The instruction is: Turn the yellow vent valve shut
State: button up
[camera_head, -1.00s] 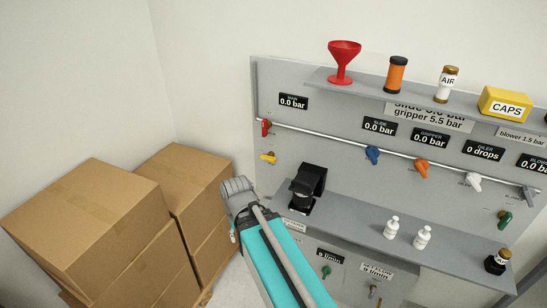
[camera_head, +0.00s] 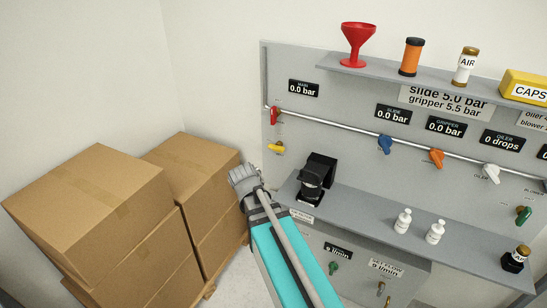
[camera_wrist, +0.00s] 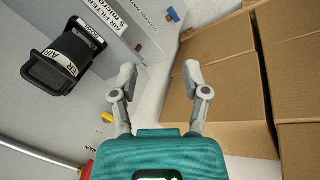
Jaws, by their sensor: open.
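The yellow vent valve (camera_head: 276,148) is a small handle low on the left edge of the grey panel, below the red valve (camera_head: 274,116). Its handle lies roughly sideways. In the wrist view a yellow handle (camera_wrist: 107,117) shows left of my gripper (camera_wrist: 160,74), outside the fingers, with the red valve (camera_wrist: 87,170) at the lower edge. My gripper is open, with nothing between its fingers. In the camera_head view my gripper (camera_head: 242,174) is left of and below the yellow valve, apart from it. The fingers are hard to make out there.
Stacked cardboard boxes (camera_head: 100,215) stand to the left, close to my gripper. A black filter unit (camera_head: 316,178) sits right of the valve on the panel's ledge (camera_head: 375,220). A pipe and several coloured valves run along the panel to the right.

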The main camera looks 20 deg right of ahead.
jog(key=w+d+f+n+t+h+b, duration=0.1)
jog(key=w+d+f+t+h+b, duration=0.15)
jog(key=w+d+b, duration=0.35)
jog(key=w+d+f+n+t+h+b, duration=0.1)
jog(key=w+d+f+h+b, duration=0.1)
jog(key=w+h+b, duration=0.35)
jog(key=n+t+h+b, duration=0.3)
jog(key=n+t+b, duration=0.25)
jog(key=b, duration=0.35)
send_near(275, 150)
jog(key=shift+v, duration=1.35)
jog(key=shift+d+r, duration=0.1)
jog(key=shift+d, duration=0.15)
jog(key=x, duration=1.3)
jog(key=shift+w, duration=0.35)
